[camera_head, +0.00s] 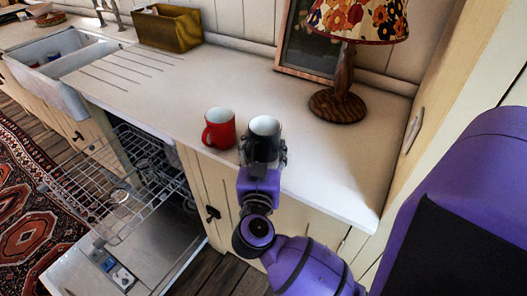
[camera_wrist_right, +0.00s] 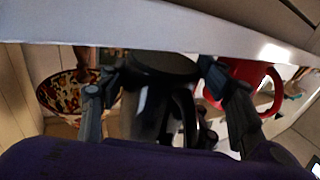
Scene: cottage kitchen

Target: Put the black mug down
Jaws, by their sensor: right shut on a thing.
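The black mug (camera_head: 264,127) is upright at the front edge of the white countertop, with its pale inside showing from above. My right gripper (camera_head: 263,155) is shut around the mug from the front. In the right wrist view, the mug (camera_wrist_right: 155,108) sits between the two fingers of the gripper (camera_wrist_right: 165,92), its handle toward the camera. I cannot tell whether its base touches the counter. The gripper hides the mug's lower part in the head view. My left gripper is not in view.
A red mug (camera_head: 219,128) stands close to the left of the black mug. The countertop (camera_head: 330,165) is clear to the right. A lamp (camera_head: 338,107) and a picture frame (camera_head: 305,45) stand behind. The open dishwasher rack (camera_head: 115,185) is below left; a yellow box (camera_head: 168,30) stands farther back.

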